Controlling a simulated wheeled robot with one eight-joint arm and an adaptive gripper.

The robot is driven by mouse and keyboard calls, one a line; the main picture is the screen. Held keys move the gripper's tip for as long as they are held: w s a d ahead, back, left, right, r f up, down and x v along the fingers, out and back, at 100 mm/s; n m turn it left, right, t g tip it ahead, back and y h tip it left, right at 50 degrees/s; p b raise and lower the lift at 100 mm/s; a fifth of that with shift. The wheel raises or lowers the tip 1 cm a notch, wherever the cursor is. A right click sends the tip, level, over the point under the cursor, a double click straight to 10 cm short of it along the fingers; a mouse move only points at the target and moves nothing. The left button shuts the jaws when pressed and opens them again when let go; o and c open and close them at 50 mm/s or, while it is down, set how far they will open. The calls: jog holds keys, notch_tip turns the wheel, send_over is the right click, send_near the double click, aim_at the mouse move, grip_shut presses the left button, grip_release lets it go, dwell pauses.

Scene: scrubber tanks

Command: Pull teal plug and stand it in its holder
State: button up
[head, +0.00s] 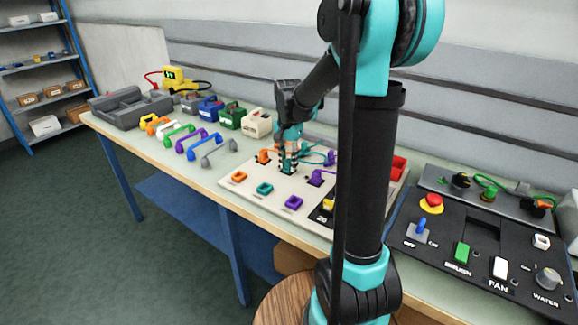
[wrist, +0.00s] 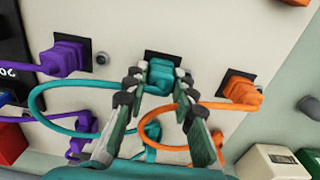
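The teal plug (wrist: 161,76) sits at a black socket (wrist: 163,57) on the pale board (head: 318,202), between an orange plug (wrist: 243,92) and a purple plug (wrist: 68,56). The teal holder (head: 264,188) is on the board's front edge, between an orange holder (head: 239,177) and a purple holder (head: 293,202). It looks empty.
An orange cable (wrist: 152,130) loops close by my fingers. A control panel (head: 480,245) with switches lies to the right. Several coloured handles (head: 198,146) and padlock-like boxes (head: 231,117) stand to the left.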

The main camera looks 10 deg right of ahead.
aim_at(288, 161)
grip_shut()
jog(key=o, duration=1.5)
grip_release()
jog(key=shift+c, duration=0.2)
jog(key=shift+r, duration=0.1)
notch_tip(288, 161, up, 12)
